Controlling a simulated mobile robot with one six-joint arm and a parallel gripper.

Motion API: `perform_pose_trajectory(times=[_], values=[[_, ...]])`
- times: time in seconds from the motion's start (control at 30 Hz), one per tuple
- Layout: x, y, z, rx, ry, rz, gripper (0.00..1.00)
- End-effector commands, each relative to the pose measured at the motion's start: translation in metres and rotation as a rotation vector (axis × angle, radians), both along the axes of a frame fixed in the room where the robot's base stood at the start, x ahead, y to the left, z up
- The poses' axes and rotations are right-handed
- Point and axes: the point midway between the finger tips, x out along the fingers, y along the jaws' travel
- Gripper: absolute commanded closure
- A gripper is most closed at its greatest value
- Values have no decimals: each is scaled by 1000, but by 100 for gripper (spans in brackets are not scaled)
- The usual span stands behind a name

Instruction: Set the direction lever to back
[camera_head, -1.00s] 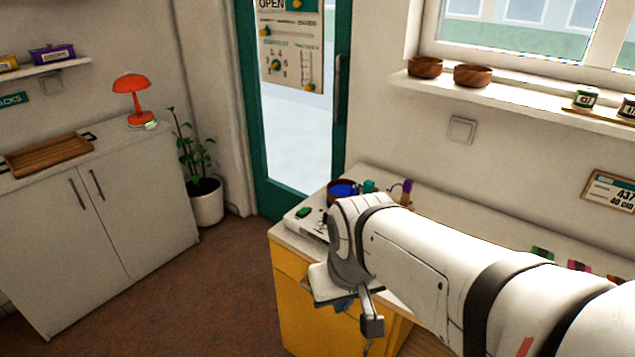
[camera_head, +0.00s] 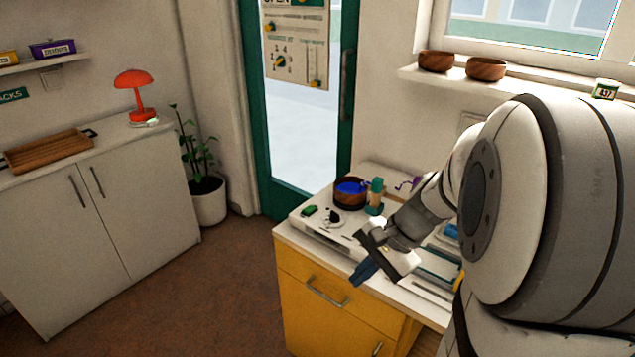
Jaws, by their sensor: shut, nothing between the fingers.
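A flat white device (camera_head: 312,228) lies on the yellow cabinet's top. It carries a green block or button (camera_head: 310,210) at its left end and a small black knob or lever on a round base (camera_head: 333,217). I cannot tell which part is the direction lever or how it is set. My gripper (camera_head: 364,272), with blue fingertips, is shut and empty. In the picture it is in front of the device's front edge, right of and below the black knob, and looks apart from it. My arm hides the device's right part.
A dark bowl with blue contents (camera_head: 350,193) and a green-and-tan upright piece (camera_head: 375,196) stand behind the device. The yellow cabinet (camera_head: 305,300) has drawer handles. A door poster (camera_head: 296,45) shows dials and sliders. The floor at left is clear.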

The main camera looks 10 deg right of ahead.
Motion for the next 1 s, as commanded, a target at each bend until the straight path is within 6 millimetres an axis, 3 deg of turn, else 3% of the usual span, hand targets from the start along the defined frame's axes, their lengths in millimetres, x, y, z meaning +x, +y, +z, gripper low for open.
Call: perform_pose_trajectory(times=[0.03, 0.2, 0.4, 0.5, 0.63, 1.0], values=[[14, -19, -16, 99, 44, -147, 100], [57, -90, -42, 441, 129, -606, 100], [78, -175, -67, 749, 151, -973, 100], [80, -201, -73, 836, 149, -1065, 100], [80, -215, -76, 882, 145, -1113, 100], [82, -214, -76, 884, 145, -1114, 100]])
